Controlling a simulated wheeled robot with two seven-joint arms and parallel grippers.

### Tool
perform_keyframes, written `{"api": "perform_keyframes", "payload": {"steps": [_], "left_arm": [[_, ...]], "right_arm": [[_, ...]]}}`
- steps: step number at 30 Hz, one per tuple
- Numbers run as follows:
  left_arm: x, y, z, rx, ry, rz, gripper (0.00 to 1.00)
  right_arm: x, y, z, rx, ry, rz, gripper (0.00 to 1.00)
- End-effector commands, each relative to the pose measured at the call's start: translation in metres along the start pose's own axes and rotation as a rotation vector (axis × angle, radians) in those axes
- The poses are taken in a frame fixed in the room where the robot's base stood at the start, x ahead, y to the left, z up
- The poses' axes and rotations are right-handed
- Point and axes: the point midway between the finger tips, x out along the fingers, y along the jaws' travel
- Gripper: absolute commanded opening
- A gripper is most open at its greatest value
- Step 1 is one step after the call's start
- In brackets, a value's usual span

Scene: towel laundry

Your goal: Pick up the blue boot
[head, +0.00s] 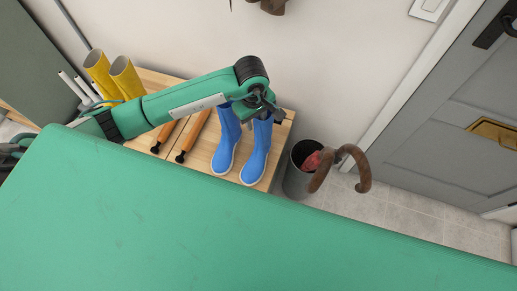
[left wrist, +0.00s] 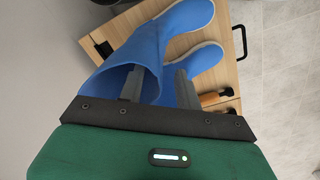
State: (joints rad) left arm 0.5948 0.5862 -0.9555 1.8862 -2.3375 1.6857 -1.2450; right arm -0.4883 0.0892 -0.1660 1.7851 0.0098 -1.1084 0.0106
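Two blue boots stand side by side on a wooden cabinet top: the left boot (head: 227,140) and the right boot (head: 257,150). My left gripper (head: 268,112) is at the top of the right boot, partly covering its opening. In the left wrist view the same boot (left wrist: 128,55) lies at the left, its opening facing the gripper (left wrist: 158,82). One finger reaches into the opening and the other is outside, between the two boots. The fingers are apart with the boot's wall between them; no firm grip shows. The other boot (left wrist: 193,62) is beside it. My right gripper is out of view.
Yellow boots (head: 125,78) and orange-handled items (head: 194,135) share the cabinet top (head: 208,150). A grey door (head: 440,140) is at right; tiled floor there is clear.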

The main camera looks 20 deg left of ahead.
Motion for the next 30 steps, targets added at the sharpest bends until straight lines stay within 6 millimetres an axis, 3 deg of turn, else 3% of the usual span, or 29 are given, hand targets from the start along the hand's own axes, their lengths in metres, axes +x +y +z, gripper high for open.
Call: {"api": "perform_keyframes", "payload": {"steps": [3, 8, 30], "left_arm": [[-0.0003, 0.0001, -0.0002, 0.000, 0.000, 0.000, 0.32], [-0.0005, 0.0001, -0.0002, 0.000, 0.000, 0.000, 0.01], [-0.0008, 0.0005, -0.0004, 0.000, 0.001, 0.002, 0.00]], "right_arm": [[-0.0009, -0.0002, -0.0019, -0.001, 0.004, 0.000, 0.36], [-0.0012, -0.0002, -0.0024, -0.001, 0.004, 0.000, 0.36], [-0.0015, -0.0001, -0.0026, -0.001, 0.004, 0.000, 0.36]]}}
